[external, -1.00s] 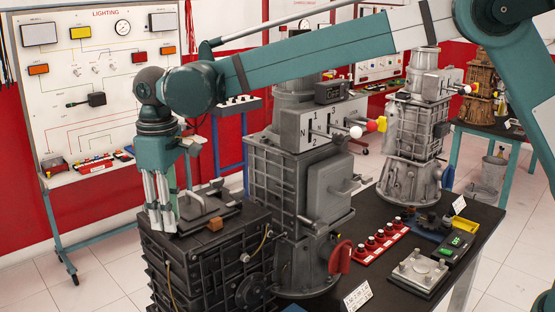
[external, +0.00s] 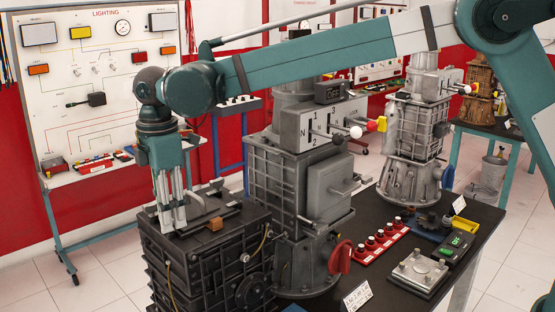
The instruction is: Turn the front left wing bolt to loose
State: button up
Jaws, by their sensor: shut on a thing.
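My gripper (external: 173,230) points straight down over the front left corner of the top of a dark ribbed engine housing (external: 190,268). Its fingers are shut on the front left wing bolt at that corner. The bolt is hidden by the fingers, so its angle cannot be seen. A grey cover with a raised handle (external: 213,206) lies on the housing just right of the fingers.
A small orange-brown block (external: 215,225) sits on the housing right of my gripper. A tall grey gearbox (external: 300,180) with shift levers stands close on the right. A red switch strip (external: 377,243) and a metal plate (external: 419,272) lie on the black table.

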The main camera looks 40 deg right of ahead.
jog(key=shift+n, duration=0.5)
jog(key=o, duration=0.9)
jog(key=shift+r, duration=0.1)
jog(key=shift+r, duration=5.9)
